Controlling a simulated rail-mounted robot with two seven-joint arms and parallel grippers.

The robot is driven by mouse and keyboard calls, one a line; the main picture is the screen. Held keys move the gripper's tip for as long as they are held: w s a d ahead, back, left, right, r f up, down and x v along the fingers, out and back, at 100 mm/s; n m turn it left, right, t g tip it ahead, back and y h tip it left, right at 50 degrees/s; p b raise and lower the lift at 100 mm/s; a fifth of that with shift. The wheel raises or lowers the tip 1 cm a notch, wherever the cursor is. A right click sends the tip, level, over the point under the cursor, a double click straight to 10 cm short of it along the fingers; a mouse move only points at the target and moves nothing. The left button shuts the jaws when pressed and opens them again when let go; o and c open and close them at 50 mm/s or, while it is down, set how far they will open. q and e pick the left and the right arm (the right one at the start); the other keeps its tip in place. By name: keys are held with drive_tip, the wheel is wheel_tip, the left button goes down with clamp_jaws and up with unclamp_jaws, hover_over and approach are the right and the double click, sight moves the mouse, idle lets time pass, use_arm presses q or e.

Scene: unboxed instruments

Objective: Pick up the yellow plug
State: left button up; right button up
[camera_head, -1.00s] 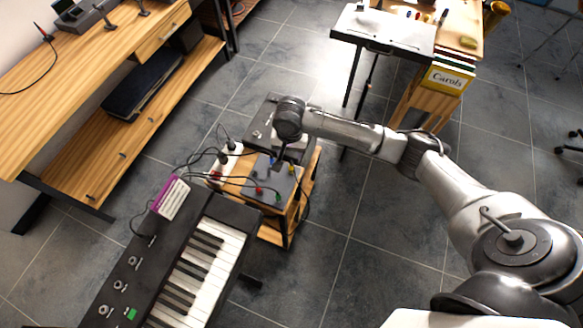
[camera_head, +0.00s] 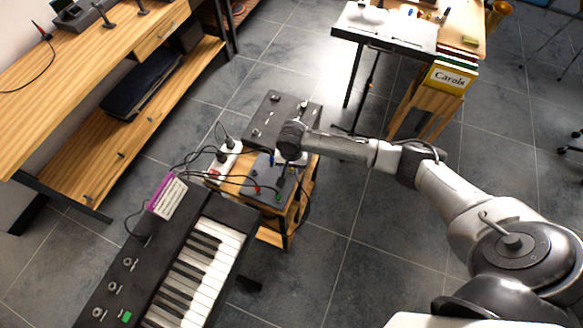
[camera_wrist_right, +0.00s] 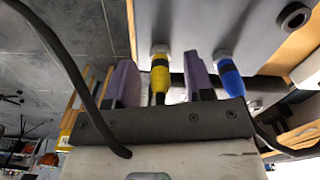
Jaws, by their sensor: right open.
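The yellow plug (camera_wrist_right: 160,72) stands in a socket on the grey box (camera_wrist_right: 210,22) in the right wrist view. My right gripper (camera_wrist_right: 159,64) is open, with one purple-padded finger on each side of the plug and visible gaps between. A blue plug (camera_wrist_right: 231,76) sits just outside the right-hand finger. In the head view my right gripper (camera_head: 281,178) reaches down over the grey box (camera_head: 262,172), and my wrist and fingers hide the yellow plug there. My left gripper is not in view.
A red plug (camera_head: 257,188) and a green plug (camera_head: 278,196) are in the same box. Cables run from it to a white power strip (camera_head: 224,163). A black pedal unit (camera_head: 268,112) lies behind, and a keyboard (camera_head: 190,265) stands in front.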

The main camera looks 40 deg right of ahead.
drive_tip(key=shift+f, duration=0.2)
drive_tip(key=shift+c, duration=0.3)
clamp_jaws()
drive_tip(key=shift+r, duration=0.15)
